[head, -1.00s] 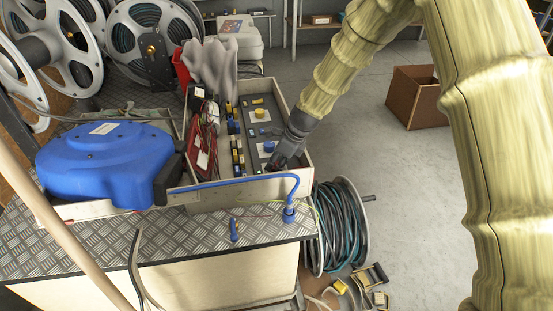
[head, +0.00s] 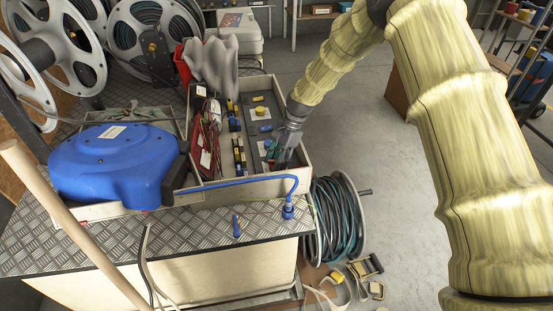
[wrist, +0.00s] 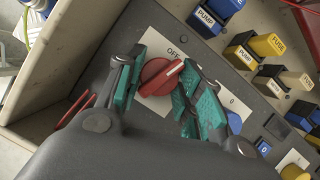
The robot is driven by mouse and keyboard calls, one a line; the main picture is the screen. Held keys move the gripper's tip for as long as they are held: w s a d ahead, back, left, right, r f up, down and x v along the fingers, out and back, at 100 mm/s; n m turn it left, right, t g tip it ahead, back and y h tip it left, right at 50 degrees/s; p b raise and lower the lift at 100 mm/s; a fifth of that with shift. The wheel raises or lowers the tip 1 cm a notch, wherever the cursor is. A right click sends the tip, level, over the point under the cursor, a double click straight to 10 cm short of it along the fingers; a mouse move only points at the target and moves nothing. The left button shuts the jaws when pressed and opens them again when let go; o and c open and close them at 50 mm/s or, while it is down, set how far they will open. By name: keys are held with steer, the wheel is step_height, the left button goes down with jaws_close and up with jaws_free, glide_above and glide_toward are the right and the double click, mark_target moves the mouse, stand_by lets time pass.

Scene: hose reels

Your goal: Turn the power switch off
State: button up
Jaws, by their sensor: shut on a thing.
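The power switch is a red rotary knob (wrist: 158,76) on a pale plate (wrist: 146,47) marked "OFF", set in a dark panel in the wrist view. A white line on the knob points to the upper right, below and near the "OFF" lettering. My gripper (wrist: 160,88) has its teal fingers on either side of the knob, shut on it. In the head view my gripper (head: 282,158) reaches down into the front right corner of the open box (head: 308,168) and hides the knob.
The box wall (wrist: 62,62) runs close by my gripper. A blue hose reel (head: 115,165) stands left of the box, and a cable drum (head: 340,215) stands on the floor to the right.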

steer(key=shift+o, duration=0.2)
steer(key=n+g+h, duration=0.1)
steer(key=n, duration=0.3)
steer(key=shift+a+n, duration=0.1)
steer(key=shift+n, duration=0.3)
steer(key=o, duration=1)
steer(key=shift+c, duration=0.2)
steer(key=shift+w, duration=0.1)
steer(key=v, duration=1.2)
steer(key=shift+w, duration=0.15)
steer(key=shift+a, duration=0.15)
